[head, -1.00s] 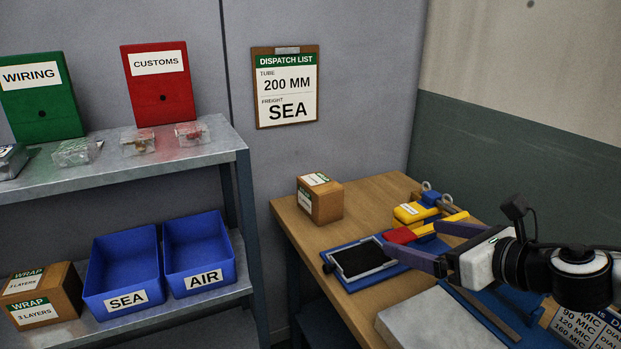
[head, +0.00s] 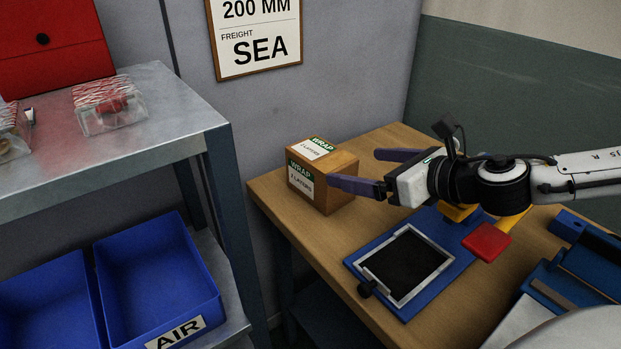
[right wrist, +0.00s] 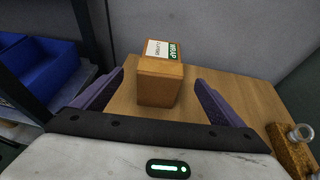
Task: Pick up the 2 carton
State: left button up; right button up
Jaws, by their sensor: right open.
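The carton (head: 336,198) is a small brown box with green and white WRAP labels. It stands upright on the wooden table near its far left corner. The layer number on its labels is too small to read surely. My right gripper (head: 366,170) is open, with its purple fingers pointing left at the carton. In the head view the near finger overlaps the carton's right side. In the right wrist view the carton (right wrist: 160,82) stands ahead, between the spread fingers (right wrist: 160,80), with space on both sides. My left gripper does not show.
A blue stamp-pad-like tray (head: 372,262) with a black pad and a red-ended tool (head: 487,243) lie on the table (head: 318,240) near the carton. A grey shelf (head: 165,130) with blue bins (head: 160,275) stands to the left. A wall is behind.

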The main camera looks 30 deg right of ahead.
aim_at(344, 172)
jog(key=w+f, duration=0.2)
jog(key=w, duration=0.1)
jog(key=w+f, duration=0.1)
jog(key=shift+w+a+f, duration=0.2)
jog(key=shift+a+f, duration=0.05)
jog(key=shift+f, duration=0.15)
jog(key=shift+p+x, duration=0.4)
jog(key=shift+x, duration=0.6)
jog(key=shift+p+x, duration=0.4)
jog(key=shift+x, duration=1.95)
jog(key=shift+f, duration=0.1)
jog(key=c, duration=1.6)
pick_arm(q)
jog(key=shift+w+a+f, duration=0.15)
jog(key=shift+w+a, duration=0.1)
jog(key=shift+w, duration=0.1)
pick_arm(e)
jog(key=shift+c, duration=1.2)
